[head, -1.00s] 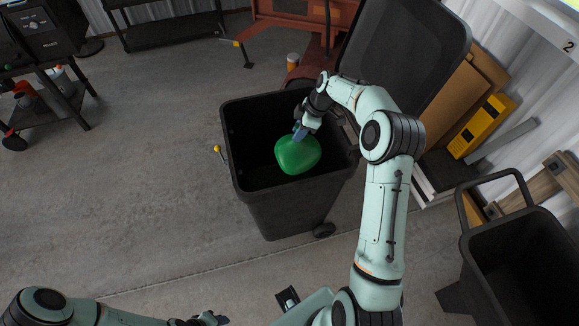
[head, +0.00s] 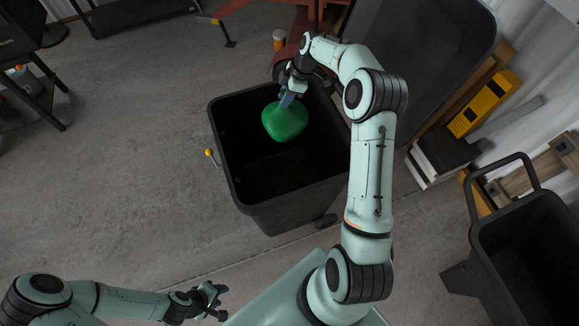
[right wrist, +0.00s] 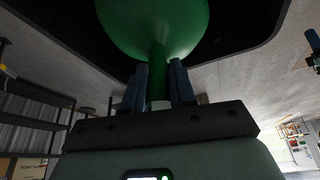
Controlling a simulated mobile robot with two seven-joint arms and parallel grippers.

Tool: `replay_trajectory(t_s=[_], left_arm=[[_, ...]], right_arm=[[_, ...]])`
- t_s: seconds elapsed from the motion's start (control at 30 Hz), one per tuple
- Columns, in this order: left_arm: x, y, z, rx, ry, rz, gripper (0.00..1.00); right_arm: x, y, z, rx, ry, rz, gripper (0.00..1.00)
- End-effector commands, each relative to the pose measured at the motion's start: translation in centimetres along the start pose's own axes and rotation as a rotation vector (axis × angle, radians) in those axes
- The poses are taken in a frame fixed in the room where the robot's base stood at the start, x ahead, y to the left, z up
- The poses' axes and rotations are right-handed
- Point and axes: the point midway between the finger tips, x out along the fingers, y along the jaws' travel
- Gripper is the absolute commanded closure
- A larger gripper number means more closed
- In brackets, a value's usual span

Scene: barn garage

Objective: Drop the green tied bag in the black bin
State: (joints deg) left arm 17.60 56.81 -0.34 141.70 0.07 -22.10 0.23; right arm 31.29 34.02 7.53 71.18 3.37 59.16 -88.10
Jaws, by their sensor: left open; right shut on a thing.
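The green tied bag (head: 284,122) hangs over the open mouth of the black bin (head: 228,165), near its far rim. My right gripper (head: 287,98) is shut on the bag's neck. In the right wrist view the bag (right wrist: 155,22) fills the top, its narrow neck between the blue fingers of my right gripper (right wrist: 158,85). The bin's dark inside looks empty below the bag. How deep the bag hangs in the bin is hard to tell. My left gripper (head: 217,296) is open and empty at the lower left, in front of the bin and apart from it.
A second dark open container (head: 535,250) with a handle is at the lower right. A shelf (head: 140,15) stands at the back left.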

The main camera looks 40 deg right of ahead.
Motion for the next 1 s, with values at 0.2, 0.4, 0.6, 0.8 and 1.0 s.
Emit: replay_trajectory(t_s=[0.2, 0.4, 0.6, 0.8, 1.0], left_arm=[[1.1, -0.7, 0.8, -0.004, -0.011, -0.004, 0.57], [1.9, -1.1, 1.4, -0.006, -0.018, -0.006, 0.57], [2.0, -1.2, 1.5, -0.007, -0.019, -0.007, 0.57], [2.0, -1.2, 1.4, -0.006, -0.019, -0.006, 0.57], [2.0, -1.2, 1.4, -0.007, -0.019, -0.006, 0.57]], right_arm=[[2.3, -0.1, 1.0, 0.000, 0.000, -0.001, 1.00], [4.2, -0.1, 1.8, 0.000, 0.000, 0.000, 1.00], [4.8, 0.0, 1.9, 0.000, 0.001, 0.002, 1.00], [4.7, 0.1, 1.9, 0.000, 0.001, 0.002, 0.68], [4.8, 0.0, 1.9, 0.000, 0.001, 0.001, 0.45]])
